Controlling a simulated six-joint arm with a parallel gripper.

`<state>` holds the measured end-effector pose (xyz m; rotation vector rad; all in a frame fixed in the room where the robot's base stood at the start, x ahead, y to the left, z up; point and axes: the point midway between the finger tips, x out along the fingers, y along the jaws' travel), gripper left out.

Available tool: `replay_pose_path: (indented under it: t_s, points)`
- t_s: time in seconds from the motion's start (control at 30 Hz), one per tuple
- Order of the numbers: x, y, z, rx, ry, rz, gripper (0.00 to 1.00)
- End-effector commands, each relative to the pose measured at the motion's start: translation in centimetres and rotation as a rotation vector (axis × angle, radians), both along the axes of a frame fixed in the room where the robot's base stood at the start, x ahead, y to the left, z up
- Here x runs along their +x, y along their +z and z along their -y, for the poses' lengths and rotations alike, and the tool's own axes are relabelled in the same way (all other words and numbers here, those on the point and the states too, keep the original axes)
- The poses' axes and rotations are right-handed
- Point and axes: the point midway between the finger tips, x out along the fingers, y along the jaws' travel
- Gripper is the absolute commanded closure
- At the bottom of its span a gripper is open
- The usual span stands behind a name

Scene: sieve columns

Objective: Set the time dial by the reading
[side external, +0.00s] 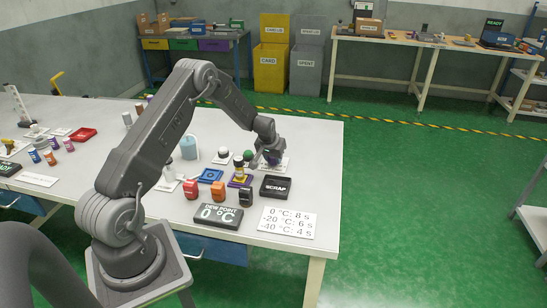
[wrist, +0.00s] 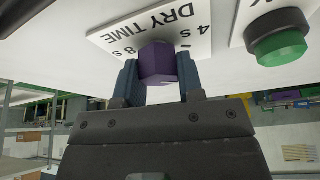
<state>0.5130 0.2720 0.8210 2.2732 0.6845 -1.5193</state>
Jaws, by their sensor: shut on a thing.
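The time dial is a purple knob (wrist: 158,62) on a white plate (wrist: 175,22) marked DRY TIME, with 4 s and 8 s legible in the wrist view. My gripper (wrist: 160,80) is shut on the knob, one finger at each side. In the side view my gripper (side external: 268,160) is low over the table and hides most of the dial. The reading is on a dark display (side external: 218,215) showing DEW POINT 0 °C. A white card (side external: 288,222) lists 0 °C: 8 s, -20 °C: 6 s, -40 °C: 4 s. The dial's pointer setting cannot be made out.
A green button (wrist: 278,45) on a dark base stands beside the dial plate. The table's right edge is near.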

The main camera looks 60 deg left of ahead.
Motion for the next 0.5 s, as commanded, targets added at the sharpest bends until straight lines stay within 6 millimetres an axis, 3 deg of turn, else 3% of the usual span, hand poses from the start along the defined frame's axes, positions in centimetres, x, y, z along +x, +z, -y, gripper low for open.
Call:
replay_pose_path:
  t_s: [0.5]
  points:
    - [-0.06,-0.04,0.08,0.0,-0.066,-0.002,0.89]
